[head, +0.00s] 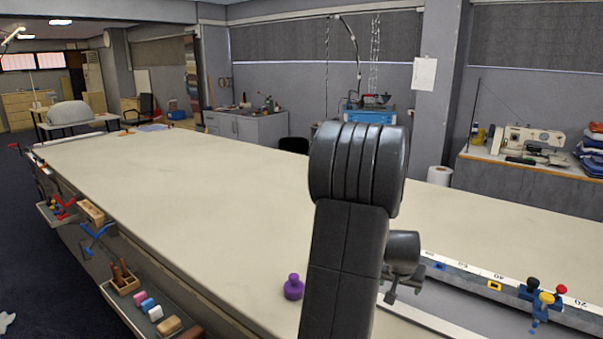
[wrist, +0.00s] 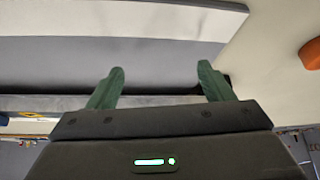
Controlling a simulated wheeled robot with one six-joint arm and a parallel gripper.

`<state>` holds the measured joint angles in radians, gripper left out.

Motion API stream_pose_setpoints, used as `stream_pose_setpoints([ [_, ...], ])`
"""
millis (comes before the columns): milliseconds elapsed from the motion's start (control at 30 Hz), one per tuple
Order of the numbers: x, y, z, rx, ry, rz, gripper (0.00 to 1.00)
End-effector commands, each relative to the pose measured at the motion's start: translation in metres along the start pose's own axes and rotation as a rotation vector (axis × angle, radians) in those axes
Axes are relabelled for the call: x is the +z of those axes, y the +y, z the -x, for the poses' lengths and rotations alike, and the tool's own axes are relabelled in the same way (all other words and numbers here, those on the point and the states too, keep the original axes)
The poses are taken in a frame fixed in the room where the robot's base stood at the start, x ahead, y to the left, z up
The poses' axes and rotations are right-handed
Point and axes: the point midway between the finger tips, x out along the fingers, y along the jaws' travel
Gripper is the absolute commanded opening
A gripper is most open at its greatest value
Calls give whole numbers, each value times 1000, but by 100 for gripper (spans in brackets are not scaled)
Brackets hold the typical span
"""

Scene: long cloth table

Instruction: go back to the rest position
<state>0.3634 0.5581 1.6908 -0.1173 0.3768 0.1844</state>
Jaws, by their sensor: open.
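My gripper (wrist: 160,86) shows in the wrist view with its two green fingers wide apart and nothing between them. Behind the fingers are a grey surface and a pale band. In the head view my dark arm rises in front of the long cloth table (head: 200,190) and hides part of it. The gripper's fingers cannot be made out clearly there.
A purple weight-like object (head: 293,287) stands on the table left of my arm. A ruler strip (head: 470,269) and several coloured small tools (head: 543,299) lie at the right. An orange object (wrist: 311,53) shows at the wrist view's right edge. The table's left and middle are clear.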

Motion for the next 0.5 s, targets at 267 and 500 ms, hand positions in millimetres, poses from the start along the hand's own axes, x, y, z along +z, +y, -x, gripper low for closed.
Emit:
stream_pose_setpoints([
  [267,9,0,-16,0,0,0,74],
  [500,9,0,-16,-1,1,0,74],
])
